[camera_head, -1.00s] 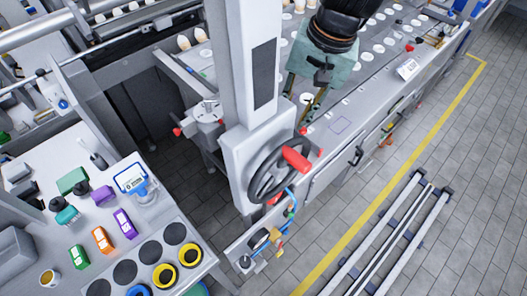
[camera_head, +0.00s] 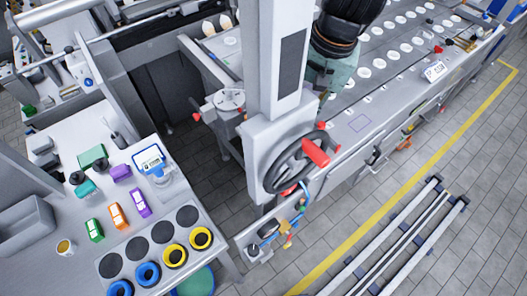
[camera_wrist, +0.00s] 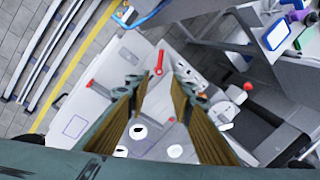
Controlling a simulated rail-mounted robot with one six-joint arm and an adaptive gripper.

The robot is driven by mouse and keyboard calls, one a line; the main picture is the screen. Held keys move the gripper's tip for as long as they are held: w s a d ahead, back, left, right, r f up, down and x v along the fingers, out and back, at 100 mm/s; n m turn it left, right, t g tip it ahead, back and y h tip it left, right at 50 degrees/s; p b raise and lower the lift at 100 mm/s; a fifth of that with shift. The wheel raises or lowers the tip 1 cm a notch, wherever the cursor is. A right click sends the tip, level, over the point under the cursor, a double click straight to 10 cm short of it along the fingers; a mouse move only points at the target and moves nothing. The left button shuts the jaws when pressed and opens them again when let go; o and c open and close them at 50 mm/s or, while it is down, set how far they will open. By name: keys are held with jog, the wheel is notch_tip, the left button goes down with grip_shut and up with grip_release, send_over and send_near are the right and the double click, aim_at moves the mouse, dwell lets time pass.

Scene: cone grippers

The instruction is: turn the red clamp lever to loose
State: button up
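In the wrist view a red lever (camera_wrist: 159,62) with a round red hub stands on a light grey surface, beyond and between my fingertips. My gripper (camera_wrist: 157,82) is open, its two tan fingers apart with nothing between them; the lever looks farther off than the tips. In the head view my gripper's greenish body (camera_head: 332,73) is just right of the pale column, and its fingers are hidden. A red handle (camera_head: 315,152) sits on the dark handwheel (camera_head: 283,172) at the column. I cannot tell whether it is the same part as the wrist view's lever.
The column (camera_head: 277,75) stands close beside my gripper. A second red lever (camera_wrist: 90,84) and a red knob (camera_wrist: 248,86) show in the wrist view. A side table (camera_head: 60,215) with coloured boxes is at left. Floor rails (camera_head: 405,240) lie at lower right.

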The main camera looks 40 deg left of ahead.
jog(key=shift+s+a+f+b, duration=0.15)
jog(key=shift+a+f+b, duration=0.25)
jog(key=shift+f, duration=1.8)
jog(key=shift+s+a+f+b, duration=0.1)
jog(key=shift+a+f+b, duration=0.25)
jog(key=shift+f, duration=1.9)
jog(key=shift+s+a+f+b, duration=0.15)
jog(key=shift+a+f+b, duration=0.25)
jog(key=shift+f, duration=1.8)
jog(key=shift+c, duration=0.2)
jog(key=c, duration=0.6)
